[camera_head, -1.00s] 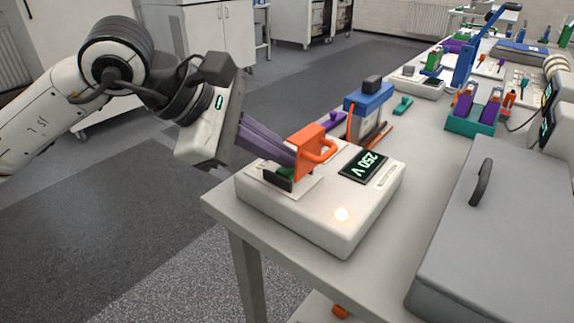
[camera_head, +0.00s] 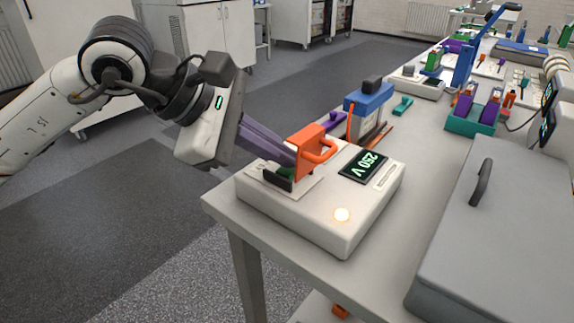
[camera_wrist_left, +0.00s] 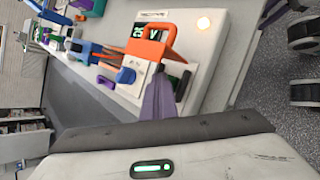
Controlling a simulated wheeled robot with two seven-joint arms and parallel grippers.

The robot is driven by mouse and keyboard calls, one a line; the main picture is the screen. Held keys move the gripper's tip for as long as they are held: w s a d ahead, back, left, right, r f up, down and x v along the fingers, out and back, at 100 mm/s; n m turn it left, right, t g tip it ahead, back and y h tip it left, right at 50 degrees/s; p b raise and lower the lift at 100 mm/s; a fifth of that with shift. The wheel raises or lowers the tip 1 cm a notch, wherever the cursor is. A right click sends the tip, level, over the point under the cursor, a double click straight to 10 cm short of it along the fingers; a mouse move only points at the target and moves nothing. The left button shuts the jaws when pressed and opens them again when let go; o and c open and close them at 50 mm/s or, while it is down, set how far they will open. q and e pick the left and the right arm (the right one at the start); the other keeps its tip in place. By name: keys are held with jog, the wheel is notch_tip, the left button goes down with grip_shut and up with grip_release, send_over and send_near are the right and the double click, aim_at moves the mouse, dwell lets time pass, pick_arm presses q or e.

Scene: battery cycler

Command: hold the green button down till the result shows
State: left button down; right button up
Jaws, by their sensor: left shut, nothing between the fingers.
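The white tester (camera_head: 300,222) sits on the near end of the table, with a display (camera_head: 363,165) reading "250 V" and a glowing amber-white lamp (camera_head: 342,214). An orange guard (camera_head: 311,158) with a loop handle stands upright on it; the guard also shows in the left wrist view (camera_wrist_left: 156,48). A little of the green button (camera_head: 287,173) shows beside the guard, mostly hidden by my fingers. My left gripper (camera_head: 289,158) is shut and empty, its purple fingertips at the button. Whether they press it cannot be told. My right gripper is not in view.
A grey lidded case (camera_head: 500,235) with a dark handle stands at the right. Behind the tester are a blue-topped device (camera_head: 369,98) and a teal rack (camera_head: 470,124) with purple items.

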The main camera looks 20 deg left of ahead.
pick_arm(q)
jog(key=shift+f, duration=0.1)
dwell(0.9)
dwell(0.8)
dwell(0.7)
jog(key=shift+r, duration=0.35)
jog(key=shift+r+p, duration=0.5)
jog(key=shift+r, duration=0.05)
